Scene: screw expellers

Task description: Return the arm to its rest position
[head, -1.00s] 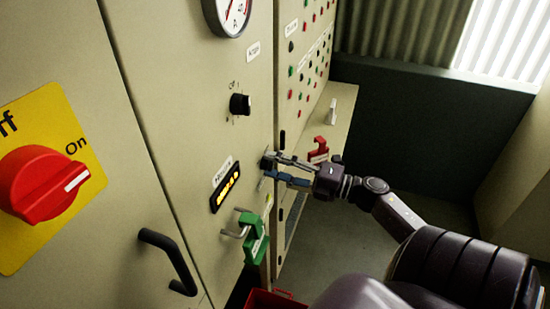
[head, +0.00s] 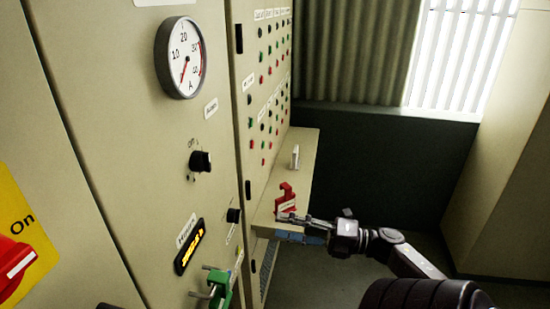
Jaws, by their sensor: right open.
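My right gripper (head: 285,228) is open and empty. It reaches in from the lower right and hangs in front of the ledge, just below the red padlock-like piece (head: 286,200) in the picture. I cannot tell whether it touches the ledge. A small black knob (head: 233,215) on the cabinet is apart from the fingers, to their left. My right arm (head: 415,262) runs down to the lower right corner. My left gripper is out of the picture.
The beige cabinet (head: 120,150) carries a round gauge (head: 181,57), a black switch (head: 201,161), an orange display (head: 190,247) and a green padlock-like piece (head: 219,288). The ledge (head: 305,160) holds a small white object (head: 295,157). Floor right of the arm looks clear.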

